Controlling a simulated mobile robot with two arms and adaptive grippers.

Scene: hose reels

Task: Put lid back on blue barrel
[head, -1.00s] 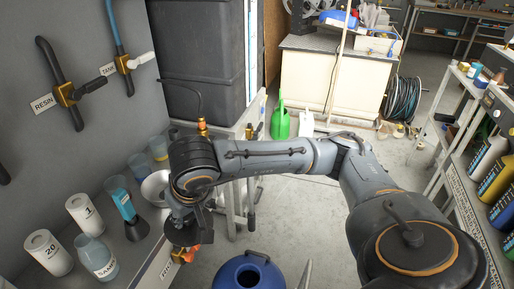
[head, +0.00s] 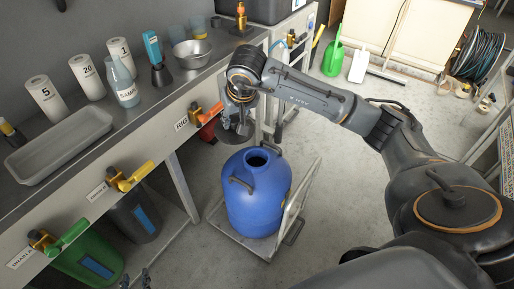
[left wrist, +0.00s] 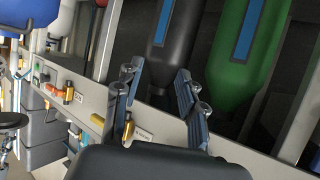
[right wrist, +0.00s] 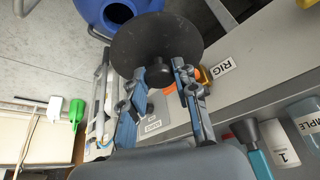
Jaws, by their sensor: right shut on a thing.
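The blue barrel (head: 257,195) stands upright on a low cart, its round neck open and dark inside. It also shows at the top of the right wrist view (right wrist: 90,12). My right gripper (head: 240,98) is up and to the left of the barrel's mouth. It is shut on the knob of a dark round lid (right wrist: 150,38), which is held apart from the barrel. The lid shows below the gripper in the head view (head: 229,134). My left gripper (left wrist: 156,76) is open and empty, in front of the bench side; only its tips show at the bottom of the head view.
The cart (head: 232,243) has an upright handle frame right of the barrel. The grey bench (head: 150,95) with taps, bottles and a tray (head: 62,143) runs along the left. Dark and green containers (head: 88,262) stand under it. Floor right of the cart is clear.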

